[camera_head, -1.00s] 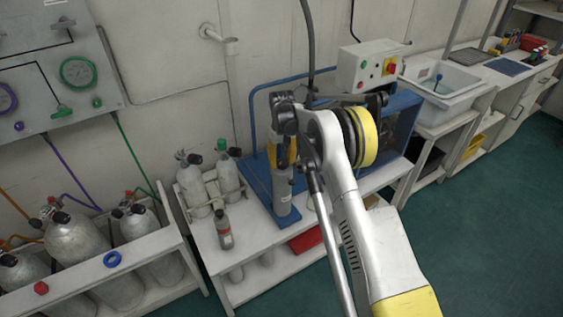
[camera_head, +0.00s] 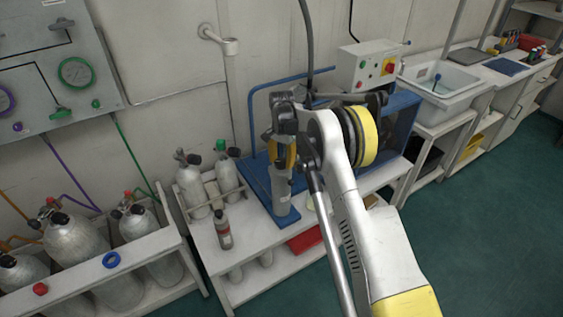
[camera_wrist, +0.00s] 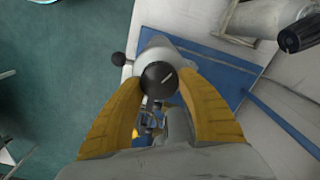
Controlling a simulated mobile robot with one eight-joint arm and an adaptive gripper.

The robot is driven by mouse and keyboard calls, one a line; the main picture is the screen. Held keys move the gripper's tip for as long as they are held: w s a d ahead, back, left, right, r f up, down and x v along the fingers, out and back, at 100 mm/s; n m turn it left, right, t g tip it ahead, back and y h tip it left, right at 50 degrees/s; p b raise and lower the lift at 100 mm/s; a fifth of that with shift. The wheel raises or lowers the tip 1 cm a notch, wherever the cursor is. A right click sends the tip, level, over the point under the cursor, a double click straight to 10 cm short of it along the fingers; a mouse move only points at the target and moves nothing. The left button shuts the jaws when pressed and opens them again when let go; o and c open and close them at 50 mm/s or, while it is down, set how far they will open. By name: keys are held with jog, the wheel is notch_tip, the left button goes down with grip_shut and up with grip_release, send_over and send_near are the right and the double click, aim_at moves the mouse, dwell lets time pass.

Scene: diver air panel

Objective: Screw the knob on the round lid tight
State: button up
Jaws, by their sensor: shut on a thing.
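The round lid (camera_wrist: 158,50) is pale grey and mostly hidden under the knob and fingers. My gripper (camera_wrist: 160,86) reaches down over the lid with its yellow fingers on both sides of the knob, shut on it. In the head view my gripper (camera_head: 283,155) is at the cylinder's top, and my wrist hides the knob there. I cannot tell how tightly the knob sits.
Grey bottles (camera_head: 194,187) stand in a rack left of the cylinder, with a small grey bottle (camera_head: 223,229) in front. A control box (camera_head: 368,66) is behind to the right. A blue pipe rail (camera_head: 252,112) rises behind.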

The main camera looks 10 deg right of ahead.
aim_at(283, 161)
jog(key=m, duration=0.6)
jog(key=shift+s, duration=0.15)
jog(key=m, duration=0.6)
dwell(0.4)
jog(key=o, duration=1.2)
jog(key=shift+d, duration=0.1)
notch_tip(283, 161, up, 12)
jog(key=shift+f, duration=0.1)
jog(key=shift+s, duration=0.1)
